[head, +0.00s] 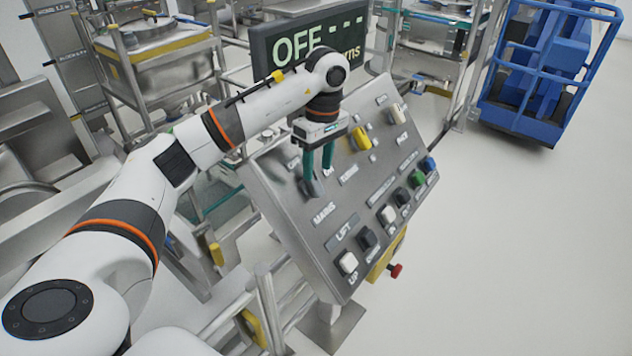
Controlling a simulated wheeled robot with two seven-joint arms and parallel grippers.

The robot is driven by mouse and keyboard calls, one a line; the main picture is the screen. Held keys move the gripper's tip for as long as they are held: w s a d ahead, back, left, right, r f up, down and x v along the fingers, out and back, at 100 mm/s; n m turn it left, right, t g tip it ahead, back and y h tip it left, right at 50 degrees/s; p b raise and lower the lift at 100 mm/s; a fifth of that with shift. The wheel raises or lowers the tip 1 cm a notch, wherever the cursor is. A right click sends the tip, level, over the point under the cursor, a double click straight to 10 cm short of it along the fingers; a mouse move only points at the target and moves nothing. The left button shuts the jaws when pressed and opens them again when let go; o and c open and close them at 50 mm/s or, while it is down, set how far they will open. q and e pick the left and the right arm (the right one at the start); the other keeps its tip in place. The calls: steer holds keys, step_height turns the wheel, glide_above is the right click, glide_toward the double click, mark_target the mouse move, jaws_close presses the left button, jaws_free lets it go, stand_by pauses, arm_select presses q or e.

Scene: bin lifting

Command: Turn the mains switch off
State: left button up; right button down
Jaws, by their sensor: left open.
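The sloped grey control panel (300,235) stands in the middle of the head view. Its MAINS label (325,213) is on the left part. A grey switch (315,188) sits just above that label, partly hidden by my left gripper. My left gripper (318,173) points down at the panel with its two green fingers apart. The fingertips are right at the grey switch; I cannot tell whether they touch it or which way it is turned. My right gripper is not in view.
A dark display (297,43) behind the panel reads OFF. The panel also has a yellow switch (362,138), a white one (396,115) and several push buttons. A red knob (396,271) sticks out below. A blue cage (545,65) stands back right; the right floor is clear.

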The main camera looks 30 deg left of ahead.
mark_target(317, 180)
arm_select(q)
steer(key=f, duration=0.1)
steer(key=f+p, duration=0.1)
steer(key=f, duration=0.2)
steer(key=shift+s+f+p, duration=0.25)
steer(key=shift+f+p, duration=0.05)
steer(key=shift+f, duration=0.25)
steer(key=shift+s, duration=0.1)
steer(key=c, duration=0.7)
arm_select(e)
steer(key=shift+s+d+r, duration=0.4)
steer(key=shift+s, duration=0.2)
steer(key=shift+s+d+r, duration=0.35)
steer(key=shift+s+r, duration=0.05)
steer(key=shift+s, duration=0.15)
arm_select(q)
steer(key=shift+c, duration=0.2)
